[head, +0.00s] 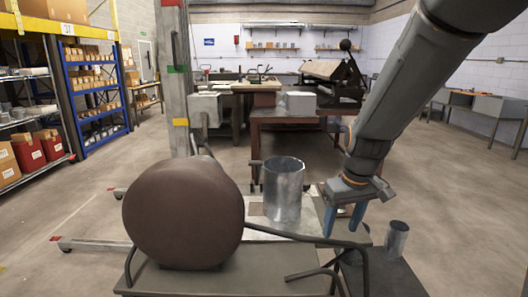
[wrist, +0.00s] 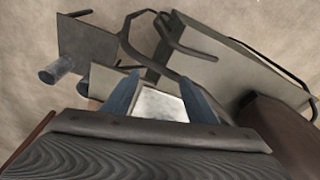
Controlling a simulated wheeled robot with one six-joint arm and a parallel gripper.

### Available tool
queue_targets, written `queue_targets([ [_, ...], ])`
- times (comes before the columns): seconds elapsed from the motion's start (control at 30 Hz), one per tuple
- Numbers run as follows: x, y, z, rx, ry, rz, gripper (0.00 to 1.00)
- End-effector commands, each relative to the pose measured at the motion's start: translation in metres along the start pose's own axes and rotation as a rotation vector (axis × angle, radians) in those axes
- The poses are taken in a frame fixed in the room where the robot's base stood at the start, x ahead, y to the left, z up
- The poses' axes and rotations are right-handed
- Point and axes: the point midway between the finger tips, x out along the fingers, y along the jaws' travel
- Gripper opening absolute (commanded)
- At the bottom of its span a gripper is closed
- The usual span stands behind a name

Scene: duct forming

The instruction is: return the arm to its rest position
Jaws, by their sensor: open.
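My gripper (head: 343,222) hangs from my arm at the right of the head view, its two blue fingers pointing down and apart. The wrist view shows the same fingers (wrist: 160,88) spread, with nothing held between them. A pale plate (wrist: 160,105) shows beyond the gap. A shiny metal duct cylinder (head: 283,192) stands upright to the left of my gripper, apart from it. A smaller metal cylinder (head: 396,238) stands on a dark plate at lower right; the wrist view shows a short grey cylinder (wrist: 53,72) on a dark plate.
A large brown rounded body (head: 183,213) stands on a grey bench (head: 260,270) in front, with bent dark bars beside it. A grey post (head: 178,80) rises behind. A brown table (head: 300,117) stands farther back. The floor at right (head: 450,190) is clear.

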Motion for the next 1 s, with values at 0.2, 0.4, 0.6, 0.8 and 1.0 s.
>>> queue_targets([
  [0.2, 0.003, -0.023, 0.072, 0.145, 0.018, 0.033, 0.52],
  [0.4, 0.006, -0.036, 0.117, 0.235, 0.035, 0.047, 0.52],
  [0.6, 0.023, -0.045, 0.148, 0.26, -0.064, 0.034, 0.52],
  [0.8, 0.031, -0.051, 0.172, 0.265, -0.169, 0.019, 0.52],
  [1.0, 0.031, -0.053, 0.178, 0.265, -0.193, 0.015, 0.52],
])
